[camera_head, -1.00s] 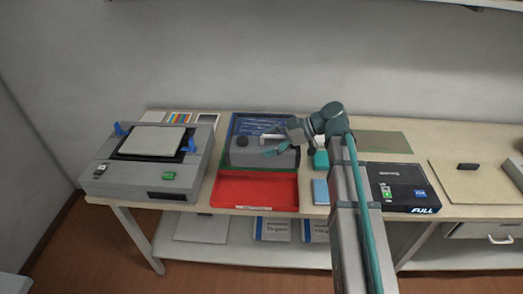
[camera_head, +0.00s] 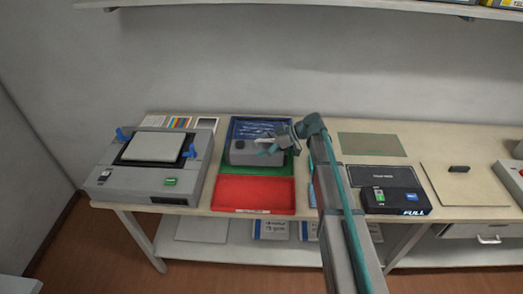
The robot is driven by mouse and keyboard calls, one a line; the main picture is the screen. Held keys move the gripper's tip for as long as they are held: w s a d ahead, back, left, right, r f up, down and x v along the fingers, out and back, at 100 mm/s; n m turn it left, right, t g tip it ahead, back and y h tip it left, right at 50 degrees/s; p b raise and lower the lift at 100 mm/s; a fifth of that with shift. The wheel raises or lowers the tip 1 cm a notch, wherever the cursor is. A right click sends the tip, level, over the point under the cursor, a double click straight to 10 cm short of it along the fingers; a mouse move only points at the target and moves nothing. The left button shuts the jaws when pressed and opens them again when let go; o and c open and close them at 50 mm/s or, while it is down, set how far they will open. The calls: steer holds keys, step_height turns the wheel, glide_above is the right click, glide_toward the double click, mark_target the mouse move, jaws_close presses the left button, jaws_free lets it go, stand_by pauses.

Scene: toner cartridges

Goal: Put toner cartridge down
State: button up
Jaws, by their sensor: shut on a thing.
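The toner cartridge (camera_head: 242,153) is a grey block with a dark round knob on its left end. It is over the back part of a sectioned tray, across the blue section (camera_head: 240,126) and the green section (camera_head: 291,164). My gripper (camera_head: 268,147) reaches in from the right and is shut on the cartridge at its right part. The gripper hides some of the cartridge's top and right end. I cannot tell whether the cartridge's underside touches the tray floor. The red section (camera_head: 252,190) at the front is empty.
A grey machine (camera_head: 150,165) with blue levers stands left of the tray. A black box marked FULL (camera_head: 396,201), a green mat (camera_head: 371,145) and a beige board (camera_head: 463,185) lie to the right. A shelf (camera_head: 300,8) hangs above. My arm crosses the bench's front edge.

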steer(key=shift+w+f+p, duration=0.15)
steer(key=shift+f+p, duration=0.25)
steer(key=shift+f, duration=1.2)
steer(key=o, duration=1.6)
steer(key=shift+c, duration=0.2)
steer(key=b+v, duration=0.5)
steer(key=v, duration=0.7)
